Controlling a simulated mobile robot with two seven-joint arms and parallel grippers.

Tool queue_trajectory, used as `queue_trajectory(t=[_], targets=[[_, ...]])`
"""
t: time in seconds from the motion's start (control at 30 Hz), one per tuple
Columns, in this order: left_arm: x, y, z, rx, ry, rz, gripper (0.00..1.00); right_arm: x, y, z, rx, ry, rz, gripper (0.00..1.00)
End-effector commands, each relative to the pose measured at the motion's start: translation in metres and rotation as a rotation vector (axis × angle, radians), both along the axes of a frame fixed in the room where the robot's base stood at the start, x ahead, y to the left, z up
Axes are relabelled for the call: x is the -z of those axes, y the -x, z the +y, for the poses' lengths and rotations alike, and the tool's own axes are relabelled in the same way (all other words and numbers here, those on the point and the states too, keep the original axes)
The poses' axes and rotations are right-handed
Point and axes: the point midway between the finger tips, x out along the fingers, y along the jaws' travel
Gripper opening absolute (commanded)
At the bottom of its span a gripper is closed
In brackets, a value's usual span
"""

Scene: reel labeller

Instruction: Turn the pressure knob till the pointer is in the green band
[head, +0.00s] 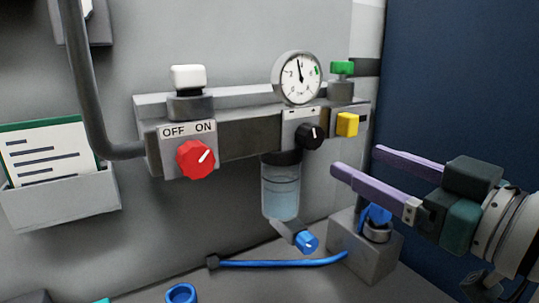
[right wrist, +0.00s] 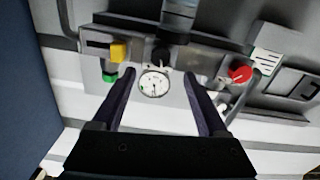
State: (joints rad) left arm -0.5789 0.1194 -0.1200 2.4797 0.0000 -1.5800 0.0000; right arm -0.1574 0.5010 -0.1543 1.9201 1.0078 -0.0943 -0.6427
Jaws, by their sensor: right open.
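The black pressure knob (head: 311,136) sits on the front of the grey unit, with a light mark on its face. The round gauge (head: 298,77) stands just above it. Its black pointer is nearly upright, left of the green band at the upper right of the dial. My right gripper (head: 355,160) is open and empty, to the right of and below the knob, apart from it. In the right wrist view the knob (right wrist: 161,56) and gauge (right wrist: 154,84) appear upside down between my fingers (right wrist: 160,74). My left gripper is not in view.
A red OFF/ON knob (head: 196,159) is at the left, its mark toward ON. A yellow block (head: 347,124) and a green-topped valve (head: 342,70) are close right of the knob. A clear bowl (head: 281,190) hangs below. A grey block (head: 362,252) stands below my gripper.

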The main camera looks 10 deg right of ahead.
Motion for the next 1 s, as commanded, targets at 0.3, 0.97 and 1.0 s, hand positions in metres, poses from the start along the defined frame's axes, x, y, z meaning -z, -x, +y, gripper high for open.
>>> queue_trajectory(t=[0.3, 0.97, 1.0], targets=[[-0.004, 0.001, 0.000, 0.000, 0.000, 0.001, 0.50, -0.002, -0.052, 0.019, -0.001, -0.003, -0.001, 0.77], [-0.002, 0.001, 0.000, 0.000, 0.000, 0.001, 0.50, -0.001, -0.084, 0.032, -0.003, -0.001, 0.003, 0.72], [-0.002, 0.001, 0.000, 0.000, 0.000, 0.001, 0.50, -0.001, -0.084, 0.032, -0.003, -0.001, 0.003, 0.68]])
